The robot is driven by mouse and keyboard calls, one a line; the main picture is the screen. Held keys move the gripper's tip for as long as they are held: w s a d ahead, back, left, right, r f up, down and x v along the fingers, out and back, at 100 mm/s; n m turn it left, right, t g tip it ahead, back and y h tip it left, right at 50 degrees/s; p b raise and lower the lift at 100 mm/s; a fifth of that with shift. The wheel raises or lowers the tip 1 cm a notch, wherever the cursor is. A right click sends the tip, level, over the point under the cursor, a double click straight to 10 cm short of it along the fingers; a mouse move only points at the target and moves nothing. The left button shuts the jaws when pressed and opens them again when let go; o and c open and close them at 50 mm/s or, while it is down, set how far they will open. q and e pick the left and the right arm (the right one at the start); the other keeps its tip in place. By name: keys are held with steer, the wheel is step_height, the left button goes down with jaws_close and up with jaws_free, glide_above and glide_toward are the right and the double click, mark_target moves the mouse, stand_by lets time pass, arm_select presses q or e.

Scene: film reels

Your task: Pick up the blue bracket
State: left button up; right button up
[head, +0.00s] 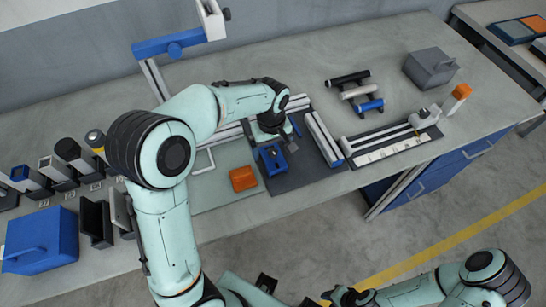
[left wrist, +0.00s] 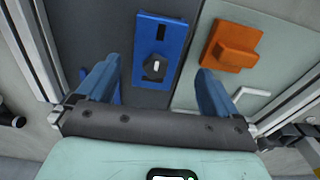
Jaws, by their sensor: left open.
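The blue bracket (head: 273,161) lies flat on a dark grey mat on the workbench. It is a blue plate with a dark slot and a black hexagonal knob. In the left wrist view the bracket (left wrist: 172,78) is ahead, roughly between the fingers. My left gripper (head: 275,137) is over the mat at the bracket's far side. In the left wrist view the left gripper (left wrist: 158,72) is open, with its two blue fingers wide apart and nothing between them. My right arm shows at the bottom right of the head view, but its fingers cannot be made out.
An orange block (head: 242,179) lies on a pale green mat left of the bracket. White rails (head: 323,139) stand to its right. Black, white and blue cylinders (head: 359,91) lie behind. A blue box (head: 40,240) and several upright holders are at the left.

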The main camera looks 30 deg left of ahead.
mark_target(274, 157)
arm_select(q)
steer(key=shift+w+d+f, duration=0.1)
steer(key=shift+d+f, duration=0.05)
steer(key=shift+f, duration=1.25)
steer(key=shift+w+d+f, duration=0.1)
steer(key=shift+f, duration=1.25)
steer(key=c, duration=1.1)
steer(key=shift+c, duration=0.8)
steer(key=shift+r, duration=0.15)
